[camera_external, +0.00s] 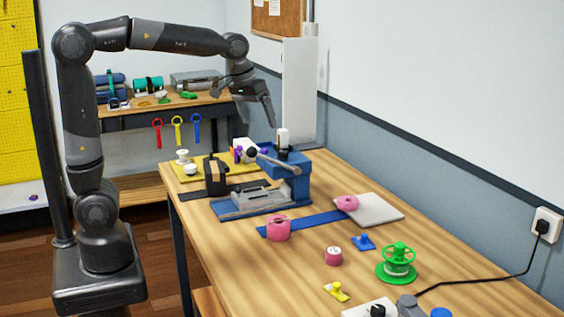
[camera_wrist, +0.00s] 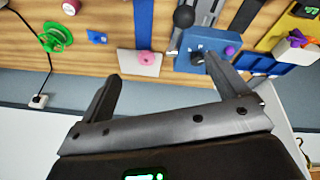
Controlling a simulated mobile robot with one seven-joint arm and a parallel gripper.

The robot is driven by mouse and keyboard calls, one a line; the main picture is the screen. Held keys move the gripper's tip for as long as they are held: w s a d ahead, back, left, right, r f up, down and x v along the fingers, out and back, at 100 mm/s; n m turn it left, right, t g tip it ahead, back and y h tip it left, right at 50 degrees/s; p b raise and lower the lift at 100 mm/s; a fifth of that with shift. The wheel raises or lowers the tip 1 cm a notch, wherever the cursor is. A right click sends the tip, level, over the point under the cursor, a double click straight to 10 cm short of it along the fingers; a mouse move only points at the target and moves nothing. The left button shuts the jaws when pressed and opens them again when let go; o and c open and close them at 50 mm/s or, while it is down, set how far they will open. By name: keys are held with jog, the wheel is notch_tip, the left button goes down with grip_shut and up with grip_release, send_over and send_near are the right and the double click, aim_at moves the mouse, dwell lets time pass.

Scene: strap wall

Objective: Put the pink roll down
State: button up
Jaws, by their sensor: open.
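Three pink rolls show in the external view. One pink roll (camera_external: 346,203) lies on the left edge of a pale square board (camera_external: 378,211). A larger pink roll (camera_external: 277,229) sits at the near end of a blue strap (camera_external: 315,223), and a small pink roll (camera_external: 333,256) stands on bare wood. My gripper (camera_external: 268,113) is open and empty, raised above the far part of the bench, apart from all the rolls. In the wrist view my gripper (camera_wrist: 160,68) has its fingers spread, with the roll on the board (camera_wrist: 147,58) visible beyond them.
A blue vise-like device (camera_external: 290,172) stands below my gripper. A green spool (camera_external: 398,265), a blue clip (camera_external: 364,242) and a yellow clip (camera_external: 336,291) lie toward the front right. The wall is close on the right. Bare wood shows at the front left of the bench.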

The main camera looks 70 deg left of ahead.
jog(key=s+f+m+t, duration=0.1)
jog(key=s+f+m, duration=0.1)
jog(key=s, duration=0.9)
jog(key=s+f+m+t, duration=0.1)
jog(key=s+f, duration=0.3)
jog(key=s, duration=0.7)
jog(key=shift+a+m, duration=0.25)
jog(key=shift+m, duration=0.35)
